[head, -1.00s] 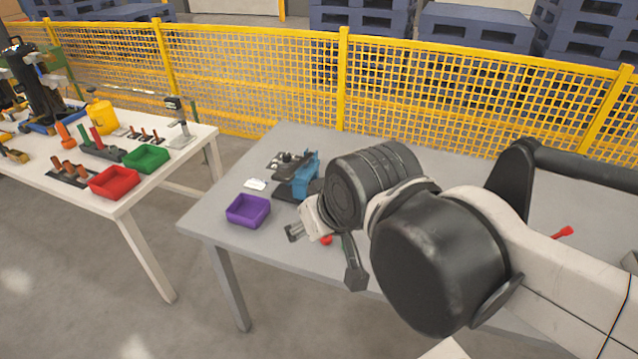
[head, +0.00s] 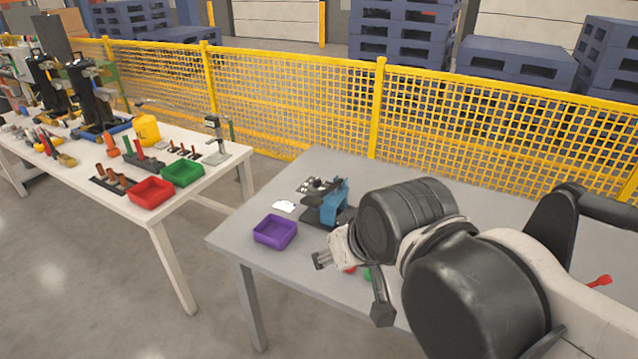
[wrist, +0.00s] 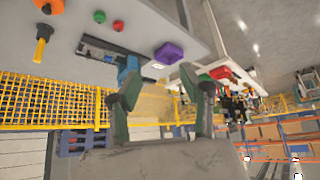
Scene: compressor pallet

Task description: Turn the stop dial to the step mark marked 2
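A small blue fixture (head: 334,203) on a dark base stands on the grey table, with a dark plate carrying small knobs (head: 312,185) just behind it. The fixture's blue part also shows in the wrist view (wrist: 128,70), partly behind a finger. I cannot make out the stop dial or its step marks; both are too small or hidden. My gripper (head: 322,260) is above the table's front part, near the purple bin and in front of the fixture. In the wrist view my gripper (wrist: 161,76) has its two fingers wide apart with nothing between them.
A purple bin (head: 275,231) and a white card (head: 284,206) lie left of the fixture. Red (wrist: 118,25) and green (wrist: 99,16) buttons and a yellow-handled tool (wrist: 42,45) show in the wrist view. A crowded white table (head: 140,200) stands left; a yellow mesh fence (head: 300,110) runs behind.

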